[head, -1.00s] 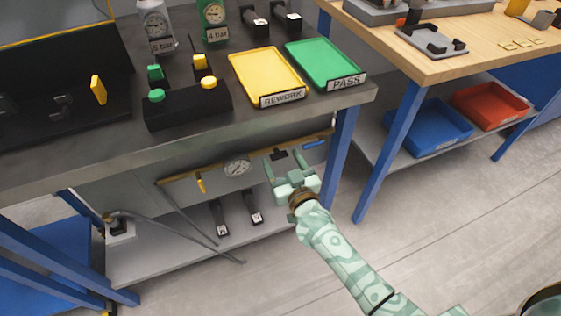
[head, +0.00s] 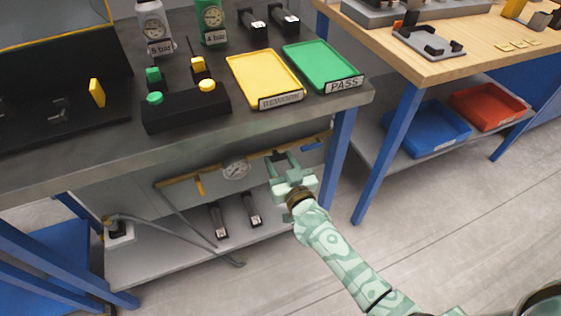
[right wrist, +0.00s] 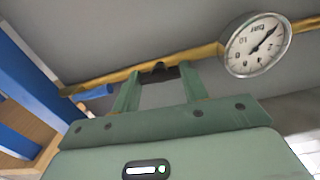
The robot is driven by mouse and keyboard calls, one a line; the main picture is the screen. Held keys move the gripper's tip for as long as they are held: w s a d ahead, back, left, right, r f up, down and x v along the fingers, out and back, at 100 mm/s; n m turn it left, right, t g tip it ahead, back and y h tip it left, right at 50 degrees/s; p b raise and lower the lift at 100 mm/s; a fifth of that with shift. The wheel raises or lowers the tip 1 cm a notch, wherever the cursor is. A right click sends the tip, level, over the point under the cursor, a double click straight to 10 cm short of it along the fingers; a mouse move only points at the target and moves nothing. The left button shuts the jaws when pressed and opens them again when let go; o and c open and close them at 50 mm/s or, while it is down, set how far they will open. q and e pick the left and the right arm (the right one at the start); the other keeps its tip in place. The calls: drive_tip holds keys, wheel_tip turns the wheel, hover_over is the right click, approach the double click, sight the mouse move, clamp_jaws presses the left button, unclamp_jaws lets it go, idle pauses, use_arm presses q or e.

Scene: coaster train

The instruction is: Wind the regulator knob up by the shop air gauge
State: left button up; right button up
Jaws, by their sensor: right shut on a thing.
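The shop air gauge (head: 236,169) is a round white dial on a yellow pipe (head: 215,171) under the grey bench. In the right wrist view the gauge (right wrist: 257,45) is large; its needle points up and right in the picture, and its numbers are hard to read. The dark regulator knob (right wrist: 158,72) sits on the pipe, left of the gauge in that view. My right gripper (head: 284,162) is at the pipe, its fingers on either side of the knob and shut on it. The fingers partly hide the knob in the head view. My left gripper is not in view.
A blue valve handle (head: 312,144) and a yellow handle (head: 200,186) are also on the pipe. The bench edge overhangs it, with a blue leg (head: 338,152) to the right. Dark tools and a grey hose (head: 190,229) are on the lower shelf.

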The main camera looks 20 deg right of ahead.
drive_tip(key=shift+r+m, duration=0.1)
drive_tip(key=shift+m, duration=0.6)
drive_tip(key=shift+m+p, duration=0.55)
drive_tip(key=shift+m, duration=0.35)
drive_tip(key=m, duration=0.2)
drive_tip(key=shift+m+p, duration=0.3)
drive_tip(key=shift+p, duration=0.05)
drive_tip(key=m, duration=0.7)
drive_tip(key=m+b, duration=0.1)
drive_tip(key=m, duration=0.6)
drive_tip(key=m+b, duration=0.1)
drive_tip(key=m, duration=0.6)
drive_tip(key=shift+f+m, duration=0.3)
drive_tip(key=shift+s+m, duration=0.1)
drive_tip(key=shift+m, duration=1.1)
drive_tip(key=shift+m+b, duration=0.3)
drive_tip(key=shift+b, duration=0.05)
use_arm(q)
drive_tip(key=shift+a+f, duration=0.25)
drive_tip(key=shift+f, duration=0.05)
